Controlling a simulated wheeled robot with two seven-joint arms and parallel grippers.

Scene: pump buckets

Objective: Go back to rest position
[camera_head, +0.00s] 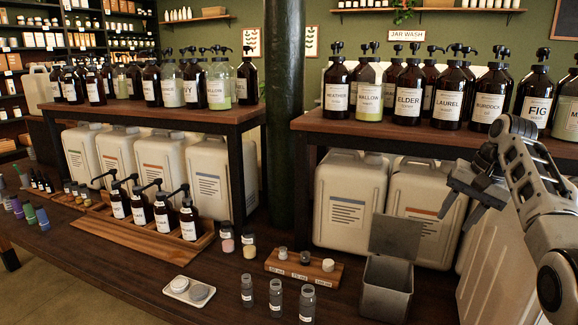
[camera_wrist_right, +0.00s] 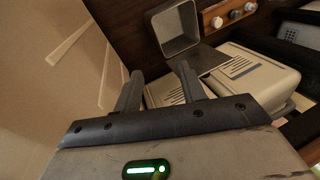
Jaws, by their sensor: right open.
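My right gripper (camera_head: 464,190) hangs at the right of the head view, in front of the white jerrycans under the right shelf. It is open, and nothing shows between its fingers. In the right wrist view its two dark fingers (camera_wrist_right: 158,85) stand apart, with a white jerrycan (camera_wrist_right: 250,72) behind them. The grey bin (camera_head: 388,288) stands on the table below and left of the gripper, its lid up. The bin also shows in the wrist view (camera_wrist_right: 175,28), apart from the fingers. My left gripper is not in view.
Dark pump bottles (camera_head: 409,95) line the right shelf (camera_head: 350,126) near my right arm. Small pump bottles (camera_head: 163,215) stand in a wooden tray (camera_head: 113,235). Glass jars (camera_head: 276,297) and a wooden weight block (camera_head: 303,268) sit left of the bin.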

